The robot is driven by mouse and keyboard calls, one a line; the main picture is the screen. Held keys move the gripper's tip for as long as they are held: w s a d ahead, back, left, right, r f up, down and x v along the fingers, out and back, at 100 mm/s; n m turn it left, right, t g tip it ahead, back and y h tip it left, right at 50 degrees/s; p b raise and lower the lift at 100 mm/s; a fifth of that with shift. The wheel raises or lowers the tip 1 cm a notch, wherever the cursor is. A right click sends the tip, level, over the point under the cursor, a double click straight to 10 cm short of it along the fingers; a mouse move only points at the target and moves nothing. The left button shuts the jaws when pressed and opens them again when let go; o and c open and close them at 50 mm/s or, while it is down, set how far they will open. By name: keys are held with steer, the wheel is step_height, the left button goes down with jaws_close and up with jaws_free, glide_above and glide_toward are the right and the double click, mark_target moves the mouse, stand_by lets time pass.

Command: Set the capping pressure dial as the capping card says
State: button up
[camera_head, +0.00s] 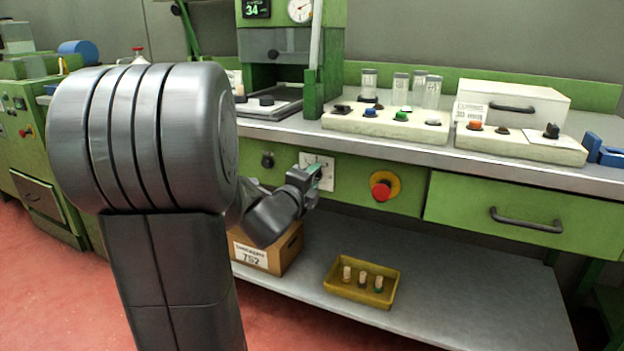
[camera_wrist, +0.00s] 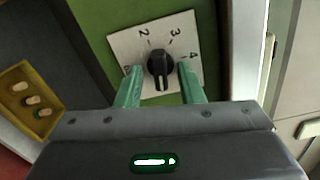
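The dial is a black knob (camera_wrist: 160,65) on a white square plate (camera_wrist: 188,24) with printed numbers; 2, 3 and 4 are readable. The knob's ridge runs roughly up and down in the wrist view, with its upper end toward the gap between 2 and 3. My gripper (camera_wrist: 161,82) is open, its green fingers on either side of the knob with gaps to it. In the head view my gripper (camera_head: 313,174) is in front of the white plate (camera_head: 325,165) and hides most of it. A small white card (camera_head: 470,112) stands by the white drawer box; its print is too small to read.
A red stop button (camera_head: 381,191) on a yellow ring is right of the dial plate, and a black knob (camera_head: 267,160) is left. A yellow tray (camera_head: 340,288) with corks and a cardboard box (camera_head: 290,248) stand on the lower shelf. Control panels (camera_head: 385,125) line the bench top.

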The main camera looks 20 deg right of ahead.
steer(key=p+v, duration=0.3)
steer(key=v, duration=1)
steer(key=shift+s+a, duration=0.25)
steer(key=shift+s, duration=0.05)
steer(key=shift+w+d, duration=0.1)
steer(key=b+x, duration=0.3)
steer(key=x, duration=1)
steer(key=shift+w+d, duration=0.15)
steer(key=shift+w, duration=0.1)
